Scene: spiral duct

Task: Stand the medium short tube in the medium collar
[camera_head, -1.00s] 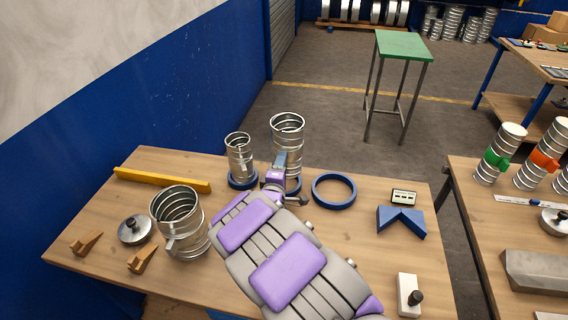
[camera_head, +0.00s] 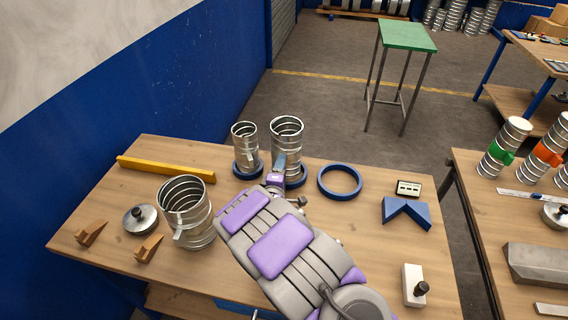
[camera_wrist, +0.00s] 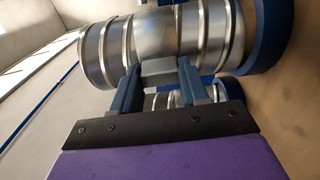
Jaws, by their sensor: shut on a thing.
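The medium short tube (camera_head: 287,138), ribbed shiny metal, stands upright at the back of the bench. My gripper (camera_head: 279,167) is shut on the tube's small grey tab, which shows between the blue fingers (camera_wrist: 160,80) in the wrist view. The medium collar (camera_head: 297,180) is a blue ring at the tube's foot, partly hidden by my gripper. In the wrist view the tube (camera_wrist: 160,35) meets the collar (camera_wrist: 262,35) with its lower end, which appears to be inside the ring; whether it rests on the bottom is hidden.
A smaller tube (camera_head: 245,145) stands in its own blue collar (camera_head: 248,171) close left. A larger empty blue ring (camera_head: 340,181) lies to the right. A wide tube (camera_head: 187,212), a lidded weight (camera_head: 140,219), wooden wedges and a yellow bar (camera_head: 165,169) occupy the left side.

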